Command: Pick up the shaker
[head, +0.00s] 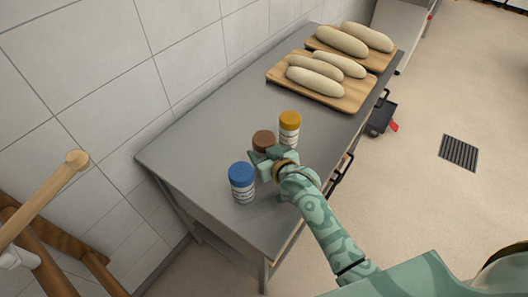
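Three shakers stand upright on the grey table: one with a blue lid (242,184), one with a brown lid (263,139) and one with an orange lid (289,130). My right gripper (266,160) comes in from the lower right and is at the brown-lidded shaker, between the blue and orange ones. It hides most of that shaker's body. I cannot tell whether its fingers are open or closed on the shaker. My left gripper is not in view.
The grey table (205,132) has clear room on its left. Two wooden boards (352,101) with long dough loaves (315,81) lie at its far end. A tiled wall runs along the left. Wooden poles (45,200) stand at lower left. A dark box (381,118) is beside the table.

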